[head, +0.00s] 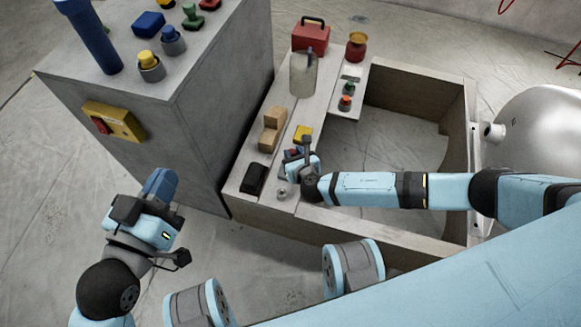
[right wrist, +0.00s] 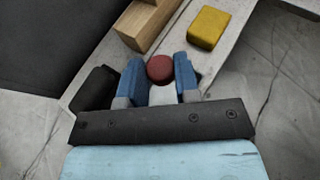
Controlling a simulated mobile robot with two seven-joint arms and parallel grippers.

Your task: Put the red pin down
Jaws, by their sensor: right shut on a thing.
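The red pin (right wrist: 160,68) shows in the right wrist view as a round, dark red top between the blue fingers of my right gripper (right wrist: 159,75). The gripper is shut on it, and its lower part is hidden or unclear. In the head view my right gripper (head: 293,156) is over the near part of the grey bench top (head: 240,208), beside a yellow block (head: 302,133). I cannot tell whether the pin touches the bench. My left gripper (head: 160,184) is at the lower left, over the floor beside the grey cabinet; its finger gap is unclear.
A wooden stepped block (head: 271,130) and a black block (head: 254,179) sit close to my right gripper. A grey metal can (head: 303,75), a red toolbox (head: 310,38) and a red jar (head: 356,46) stand farther back. The tall grey cabinet (head: 190,130) rises at left.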

